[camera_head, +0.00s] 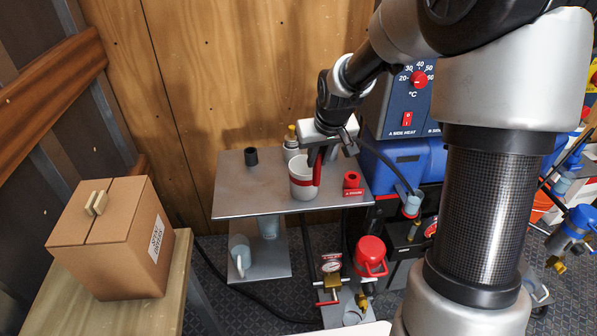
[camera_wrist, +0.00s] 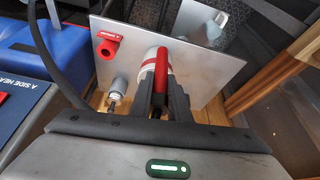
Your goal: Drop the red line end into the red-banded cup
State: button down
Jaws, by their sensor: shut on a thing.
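The red line end (camera_head: 317,169) is held upright in my gripper (camera_head: 323,153), with its red body hanging down from the fingers. The wrist view shows the red line end (camera_wrist: 161,70) between the two dark fingers. The white red-banded cup (camera_head: 301,170) stands upright on the grey metal shelf. In the head view the line end overlaps the cup's right edge, with its lower tip below rim height; I cannot tell whether they touch. In the wrist view the cup (camera_wrist: 148,69) is partly hidden behind the line end and fingers.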

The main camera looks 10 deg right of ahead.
jog(key=w+n+p, duration=0.2)
jog(key=w+p, duration=0.5)
jog(key=w, duration=0.4)
jog(key=s+b+x, duration=0.1)
jog(key=b+x, duration=0.1)
jog(key=x, duration=0.5)
jog(key=shift+s+d+f+y+b, duration=0.25)
jog(key=shift+d+f+y+b, duration=0.05)
jog(key=shift+d+f+y, duration=0.15)
jog(key=c, duration=1.6)
grip_release()
jog(key=shift+b+v, duration=0.4)
jog(key=shift+v, duration=8.3)
